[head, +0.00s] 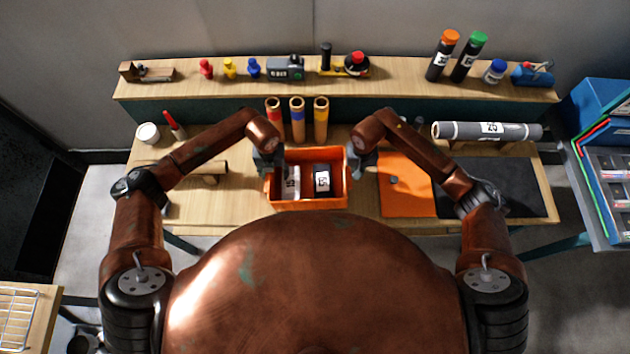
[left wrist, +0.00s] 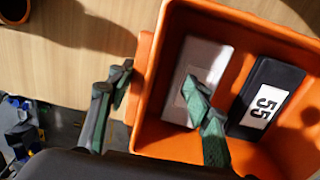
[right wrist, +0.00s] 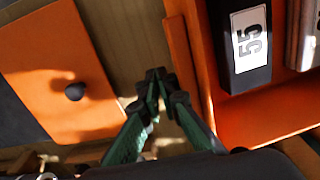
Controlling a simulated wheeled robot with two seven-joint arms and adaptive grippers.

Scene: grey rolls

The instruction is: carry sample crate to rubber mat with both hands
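The orange sample crate (head: 310,203) stands on the table before my body, holding a white box (left wrist: 197,62) and a black box labelled 55 (left wrist: 266,95). My left gripper (left wrist: 157,82) is open, one finger outside the crate's left wall and the other over its inside. In the head view, it is at the crate's left side (head: 268,160). My right gripper (right wrist: 158,84) has its fingertips together beside the crate's right ledge, with nothing visible between them. The dark mat (head: 505,185), apparently the rubber mat, lies at the table's right end.
An orange sheet (head: 404,195) with a small dark knob (right wrist: 74,91) lies between crate and dark mat. A grey roll (head: 485,131) lies behind the mat. A blue rack (head: 605,170) stands right of the table.

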